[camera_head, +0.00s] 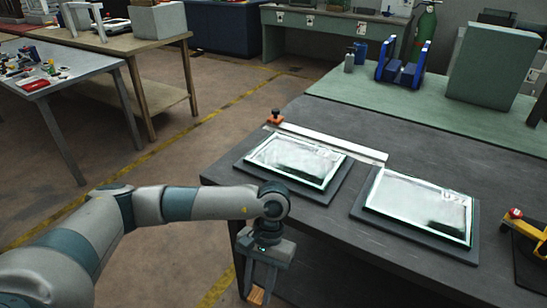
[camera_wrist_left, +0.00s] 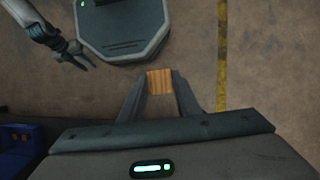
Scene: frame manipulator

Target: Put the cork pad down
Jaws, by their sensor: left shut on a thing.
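The cork pad (camera_wrist_left: 160,82) is a small tan block with a ribbed face. My left gripper (camera_head: 260,284) is shut on it, with one finger on each side. In the head view the cork pad (camera_head: 256,295) shows at the fingertips near the bottom edge, low beside the dark table's left front corner, with floor around it. My right gripper (camera_wrist_left: 84,62) shows small in the left wrist view at the upper left. Its two fingers look spread and empty. It is not in the head view.
Two framed glass panels (camera_head: 296,160) (camera_head: 420,205) lie on dark mats on the dark table (camera_head: 330,225). A pale straight bar (camera_head: 335,143) lies behind them, with an orange-black clamp (camera_head: 274,117) at its left end. A yellow-red tool (camera_head: 524,222) is at the right. The table's front strip is bare.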

